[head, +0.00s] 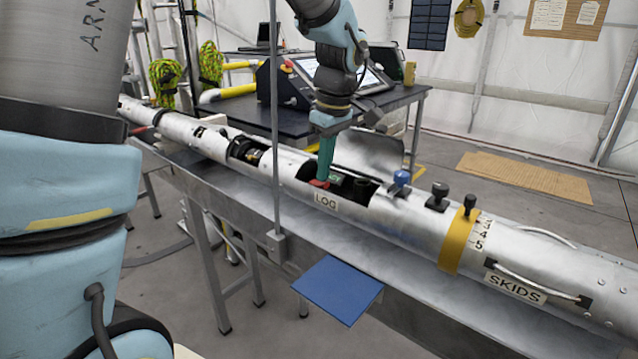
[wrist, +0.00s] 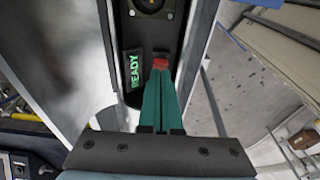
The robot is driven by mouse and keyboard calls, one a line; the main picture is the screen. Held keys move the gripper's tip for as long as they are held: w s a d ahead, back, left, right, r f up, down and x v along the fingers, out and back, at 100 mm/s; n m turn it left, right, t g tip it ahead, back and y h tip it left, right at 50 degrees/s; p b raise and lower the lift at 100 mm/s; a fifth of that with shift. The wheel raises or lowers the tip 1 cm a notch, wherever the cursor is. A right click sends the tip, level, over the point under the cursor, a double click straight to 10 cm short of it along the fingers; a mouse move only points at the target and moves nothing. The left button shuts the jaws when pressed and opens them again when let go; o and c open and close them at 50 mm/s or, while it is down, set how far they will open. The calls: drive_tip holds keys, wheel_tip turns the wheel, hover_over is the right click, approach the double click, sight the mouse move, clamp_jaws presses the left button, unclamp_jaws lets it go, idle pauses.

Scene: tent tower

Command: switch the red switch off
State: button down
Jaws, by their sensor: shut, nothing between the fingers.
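The red switch (head: 319,184) sits in the open bay of the long silver cylinder (head: 404,212), just above the "LOG" label. The red switch also shows in the wrist view (wrist: 160,63), at the tips of my fingers. My gripper (head: 323,178) has green fingers pointing down into the bay. They are shut with nothing between them. In the wrist view my gripper (wrist: 161,72) has its tips at the red switch and partly covers it. I cannot tell whether they touch it. A green-lit "READY" sign (wrist: 133,76) is beside the switch.
An open hatch lid (head: 370,152) stands behind the bay. Blue (head: 401,177) and black knobs (head: 438,196) stick up to the right. A thin grey post (head: 275,120) rises in front of the cylinder. A blue panel (head: 338,290) juts out at the front. A dark table (head: 300,118) stands behind.

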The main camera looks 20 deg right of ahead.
sight(324, 183)
drive_tip(key=shift+f+b, duration=0.35)
drive_tip(key=shift+f, duration=0.2)
drive_tip(key=shift+r+p, duration=2.6)
drive_tip(key=shift+r, duration=1)
drive_tip(key=shift+f, duration=0.1)
